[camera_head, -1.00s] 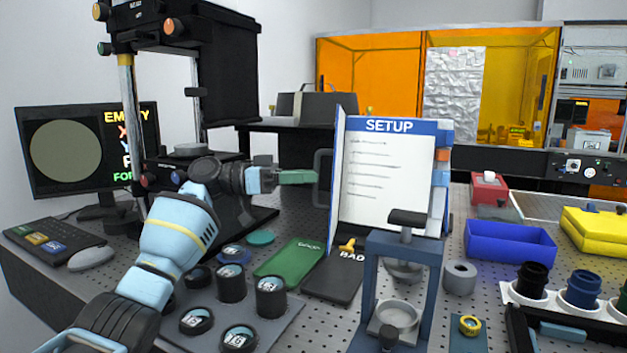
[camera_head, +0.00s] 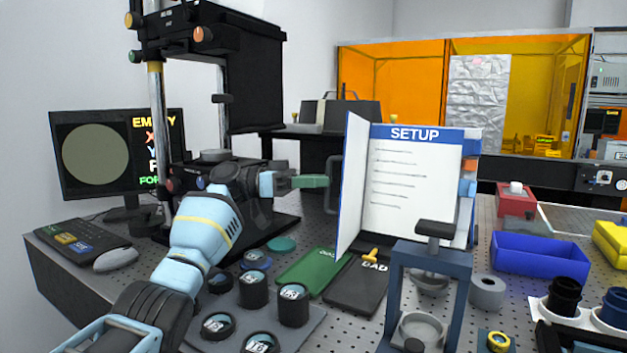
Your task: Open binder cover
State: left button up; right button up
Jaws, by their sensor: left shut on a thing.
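The binder stands upright on the bench with its white SETUP page (camera_head: 405,185) facing me. Its cover (camera_head: 352,190) stands out from the page's left edge, partly open, with its pale inner face showing. A dark loop-shaped handle (camera_head: 332,184) sticks out from the cover's left side. My left gripper (camera_head: 312,181), with green fingertips, is shut on this handle, just left of the cover. The fine contact at the fingertips is hard to see.
A press-like stand (camera_head: 432,262) stands in front of the binder's lower right. A green plate (camera_head: 308,272) and a black BAD plate (camera_head: 357,287) lie before the cover. Dark cylinders sit on a grey tray (camera_head: 290,328). A blue bin (camera_head: 540,258) is at right.

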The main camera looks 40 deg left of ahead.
pick_arm(q)
jog(key=o, duration=0.4)
jog(key=shift+w+f, duration=0.35)
jog(key=shift+w, duration=0.4)
jog(key=shift+c, duration=0.2)
jog(key=shift+s, duration=0.2)
jog(key=shift+f, duration=0.1)
